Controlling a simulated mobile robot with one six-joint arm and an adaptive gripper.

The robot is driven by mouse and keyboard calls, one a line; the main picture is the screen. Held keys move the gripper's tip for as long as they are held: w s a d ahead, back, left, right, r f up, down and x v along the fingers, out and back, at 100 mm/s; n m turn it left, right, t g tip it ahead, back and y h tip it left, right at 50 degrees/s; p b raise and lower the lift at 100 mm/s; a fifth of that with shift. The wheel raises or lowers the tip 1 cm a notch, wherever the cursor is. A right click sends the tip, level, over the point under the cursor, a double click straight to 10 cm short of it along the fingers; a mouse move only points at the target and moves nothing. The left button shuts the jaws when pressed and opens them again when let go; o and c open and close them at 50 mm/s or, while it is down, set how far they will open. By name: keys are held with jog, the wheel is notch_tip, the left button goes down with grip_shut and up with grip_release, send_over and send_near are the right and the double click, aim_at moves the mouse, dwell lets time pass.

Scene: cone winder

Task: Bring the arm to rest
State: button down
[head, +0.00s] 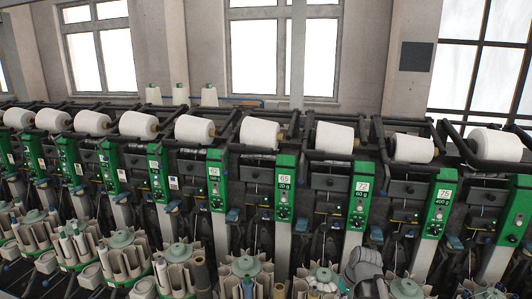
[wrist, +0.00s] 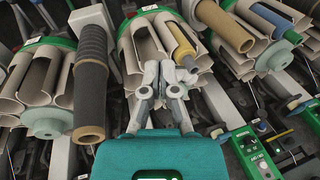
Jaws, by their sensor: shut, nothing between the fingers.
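My gripper (wrist: 166,75) shows in the wrist view, its grey fingers shut with nothing between them. I cannot tell how far the fingers are from the magazine.
A row of winding units with green panels (head: 284,190) fills the head view, with white yarn cones (head: 259,133) on top. Magazines (head: 123,258) line the front. A dark ribbed tube (wrist: 91,85) stands close left of my gripper. Spare cones (head: 209,96) stand behind.

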jog(key=s+a+n+g+h, duration=0.1)
jog(key=s+a+n+h, duration=0.15)
jog(key=s+a, duration=0.3)
notch_tip(320, 180, down, 9)
jog(key=s+b, duration=0.2)
jog(key=b, duration=0.6)
jog(key=shift+s+a+r+n+g, duration=0.15)
jog(key=shift+s+a+n+g, duration=0.1)
jog(key=shift+s+n+g, duration=0.15)
jog(key=shift+d, duration=0.1)
dwell(2.6)
